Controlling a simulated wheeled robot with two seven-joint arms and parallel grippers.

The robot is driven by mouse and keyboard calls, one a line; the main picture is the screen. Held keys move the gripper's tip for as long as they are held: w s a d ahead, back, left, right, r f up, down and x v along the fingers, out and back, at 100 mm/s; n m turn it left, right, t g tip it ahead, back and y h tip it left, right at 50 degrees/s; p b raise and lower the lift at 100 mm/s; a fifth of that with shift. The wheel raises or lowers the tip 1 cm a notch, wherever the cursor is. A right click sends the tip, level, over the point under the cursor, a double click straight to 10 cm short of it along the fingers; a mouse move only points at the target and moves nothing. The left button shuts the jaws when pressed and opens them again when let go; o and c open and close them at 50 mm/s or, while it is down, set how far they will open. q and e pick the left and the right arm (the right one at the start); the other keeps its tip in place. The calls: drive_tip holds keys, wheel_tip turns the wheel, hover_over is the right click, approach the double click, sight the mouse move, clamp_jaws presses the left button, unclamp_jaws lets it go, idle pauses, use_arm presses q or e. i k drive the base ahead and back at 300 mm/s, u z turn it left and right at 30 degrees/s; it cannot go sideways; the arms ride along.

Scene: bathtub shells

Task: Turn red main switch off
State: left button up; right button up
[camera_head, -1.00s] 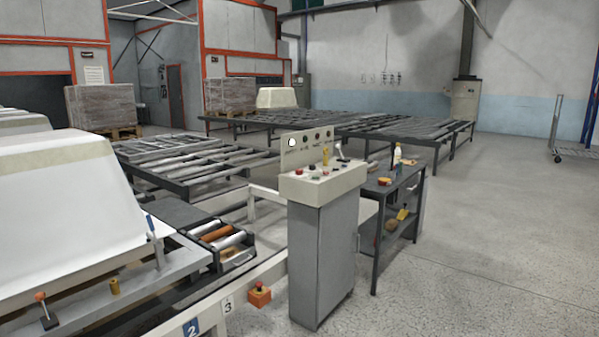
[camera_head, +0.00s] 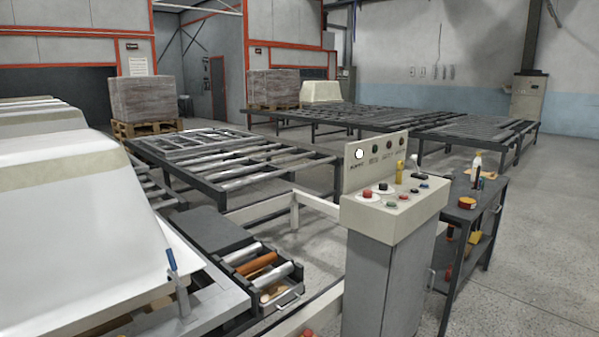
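A grey control cabinet (camera_head: 385,285) with a cream sloped console (camera_head: 395,212) stands right of centre. Its upright back panel (camera_head: 350,172) carries a white round gauge or lamp and several dark round indicators. On the console top are a red button (camera_head: 367,193), another red knob on a white plate (camera_head: 383,186), green and dark buttons, and a yellow upright piece (camera_head: 399,172). I cannot tell which of these is the main switch, or its position. Neither of my grippers is in view.
A dark side table (camera_head: 468,225) with bottles and tools stands right of the cabinet. White tub shells (camera_head: 75,230) on a bench fill the left. The floor at the right (camera_head: 540,240) is clear.

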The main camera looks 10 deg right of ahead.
sight(367, 193)
drive_tip(key=z, duration=0.3)
drive_tip(key=i, duration=1.95)
drive_tip(key=z, duration=0.9)
